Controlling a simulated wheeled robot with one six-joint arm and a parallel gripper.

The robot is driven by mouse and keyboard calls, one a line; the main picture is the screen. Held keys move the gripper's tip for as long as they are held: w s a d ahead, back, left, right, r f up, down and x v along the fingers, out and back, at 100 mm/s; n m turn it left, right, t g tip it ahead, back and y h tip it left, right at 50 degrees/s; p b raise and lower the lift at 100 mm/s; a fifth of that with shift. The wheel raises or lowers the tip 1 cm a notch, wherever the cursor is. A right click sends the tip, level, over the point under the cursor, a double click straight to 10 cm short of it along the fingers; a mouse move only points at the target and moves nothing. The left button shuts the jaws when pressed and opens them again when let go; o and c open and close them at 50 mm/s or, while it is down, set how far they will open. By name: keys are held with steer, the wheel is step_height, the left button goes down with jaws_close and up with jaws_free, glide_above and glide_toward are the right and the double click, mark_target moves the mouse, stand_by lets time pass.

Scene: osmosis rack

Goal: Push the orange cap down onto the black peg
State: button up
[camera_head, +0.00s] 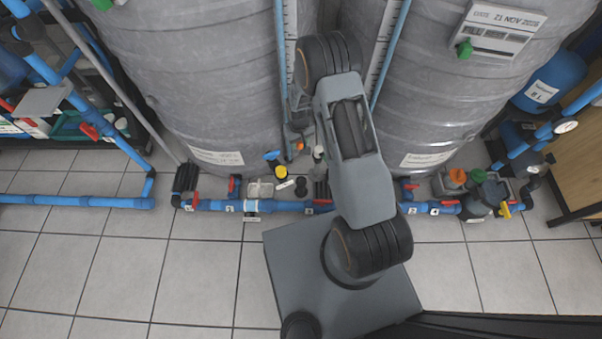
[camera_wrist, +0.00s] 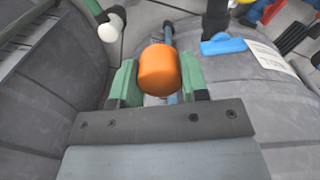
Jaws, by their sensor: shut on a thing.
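The orange cap (camera_wrist: 158,72) shows in the wrist view as a short rounded cylinder between the two green fingers of my gripper (camera_wrist: 158,66). The fingers are shut on its sides, and its far end sticks out past them. In the head view a small orange spot (camera_head: 300,146) shows at the end of my arm between the two tanks; my gripper itself is mostly hidden there. I cannot make out the black peg for certain. Small dark round parts (camera_head: 301,186) stand low by the pipe, below the orange spot.
Two large grey tanks (camera_head: 205,80) (camera_head: 440,90) flank my arm closely. A blue pipe (camera_head: 275,206) with red valves runs along the floor before them. A yellow-topped part (camera_head: 281,172) stands near the gap. A blue part (camera_wrist: 222,45) and a white-tipped part (camera_wrist: 109,30) lie beyond my gripper.

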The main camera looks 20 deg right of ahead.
steer(key=n+b, duration=0.1)
steer(key=b, duration=0.1)
glide_above(301, 179)
step_height(301, 179, down, 18)
steer(key=shift+f, duration=0.1)
steer(key=shift+f+b, duration=2.25)
steer(key=shift+f, duration=0.55)
steer(key=shift+s+b, duration=0.1)
steer(key=shift+b, duration=0.25)
stand_by(0.4)
steer(key=shift+f+b, duration=0.4)
steer(key=o, duration=1)
steer(key=shift+c, duration=0.2)
